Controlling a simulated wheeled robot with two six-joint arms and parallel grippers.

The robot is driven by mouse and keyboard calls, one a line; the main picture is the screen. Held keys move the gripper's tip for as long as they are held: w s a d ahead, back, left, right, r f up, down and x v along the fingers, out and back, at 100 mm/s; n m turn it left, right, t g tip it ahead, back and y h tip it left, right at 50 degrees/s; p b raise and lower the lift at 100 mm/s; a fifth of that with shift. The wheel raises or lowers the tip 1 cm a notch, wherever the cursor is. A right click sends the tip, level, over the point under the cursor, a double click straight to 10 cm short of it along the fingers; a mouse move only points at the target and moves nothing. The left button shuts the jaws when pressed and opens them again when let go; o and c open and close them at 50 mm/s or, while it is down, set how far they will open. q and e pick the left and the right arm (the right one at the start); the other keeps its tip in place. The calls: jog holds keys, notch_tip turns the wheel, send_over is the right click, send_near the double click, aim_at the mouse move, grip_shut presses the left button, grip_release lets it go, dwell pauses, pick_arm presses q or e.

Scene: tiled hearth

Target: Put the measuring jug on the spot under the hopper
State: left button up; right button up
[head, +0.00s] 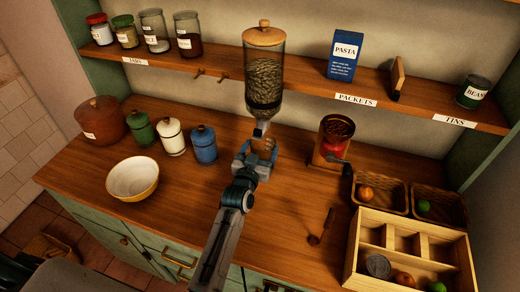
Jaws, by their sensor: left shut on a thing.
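The hopper (264,80) is a clear container of grain with a round wooden lid, standing at the back of the counter with its spout pointing down. The spot itself is hidden. My right gripper is not in view.
A red grinder (333,143) stands right of the hopper. Blue (204,146), white (173,137) and green (142,129) canisters and a bowl (132,178) stand left. A wooden spoon (320,232) and a divided crate (355,245) are at front right. A shelf (300,82) runs behind.

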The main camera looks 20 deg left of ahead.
pick_arm(q)
jog(key=shift+w+f, duration=0.1)
jog(key=shift+f, duration=0.15)
jog(key=o, duration=1.1)
jog(key=shift+o, duration=0.2)
jog(key=shift+r, duration=0.1)
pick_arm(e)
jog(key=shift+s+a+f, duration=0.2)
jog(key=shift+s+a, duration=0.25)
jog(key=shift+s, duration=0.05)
